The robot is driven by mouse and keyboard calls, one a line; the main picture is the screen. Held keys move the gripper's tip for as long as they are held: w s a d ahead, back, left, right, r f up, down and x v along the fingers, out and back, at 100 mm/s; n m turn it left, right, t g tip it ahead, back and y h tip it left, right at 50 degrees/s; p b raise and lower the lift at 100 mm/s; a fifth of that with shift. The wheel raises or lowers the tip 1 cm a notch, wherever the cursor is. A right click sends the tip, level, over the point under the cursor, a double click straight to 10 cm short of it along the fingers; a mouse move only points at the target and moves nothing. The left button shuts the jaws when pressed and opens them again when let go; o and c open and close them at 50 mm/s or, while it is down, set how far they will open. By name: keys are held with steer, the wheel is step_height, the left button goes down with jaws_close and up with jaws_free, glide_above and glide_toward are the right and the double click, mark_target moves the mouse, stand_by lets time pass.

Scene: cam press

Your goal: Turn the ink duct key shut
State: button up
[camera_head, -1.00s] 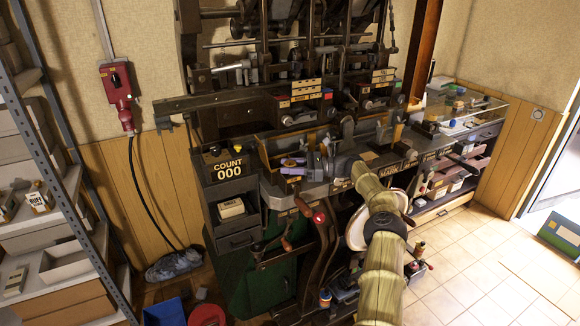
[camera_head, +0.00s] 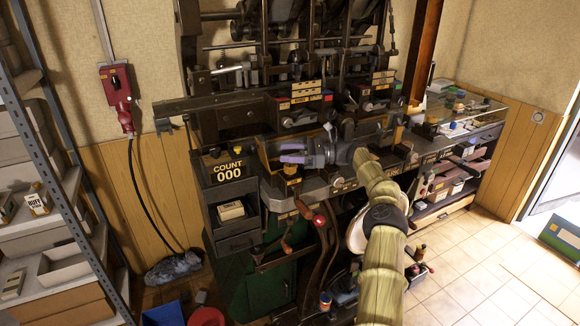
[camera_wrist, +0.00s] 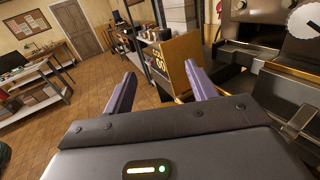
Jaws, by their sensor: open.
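My gripper (camera_head: 290,153) is open and empty, its two purple fingers pointing left over the front of the press, by the left end of the ink trough. The trough's brass-coloured end plate (camera_head: 264,157) stands just left of the fingertips. In the wrist view my gripper (camera_wrist: 160,76) shows its fingers well apart, with nothing between them but the view beyond. The brass-coloured plate (camera_wrist: 180,68) stands close beyond the right finger there. I cannot make out the ink duct key for certain in either view; my gripper covers part of the trough front.
A dark counter box (camera_head: 229,172) reading COUNT 000 stands left of the trough. A red-knobbed lever (camera_head: 318,220) and a wooden-handled crank (camera_head: 303,208) sit below. Metal shelving (camera_head: 50,150) stands far left. A glass-topped counter (camera_head: 465,115) adjoins the press on the right.

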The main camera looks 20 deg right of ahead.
mark_target(289, 165)
steer(key=shift+r, duration=2.2)
steer(key=shift+a, duration=0.1)
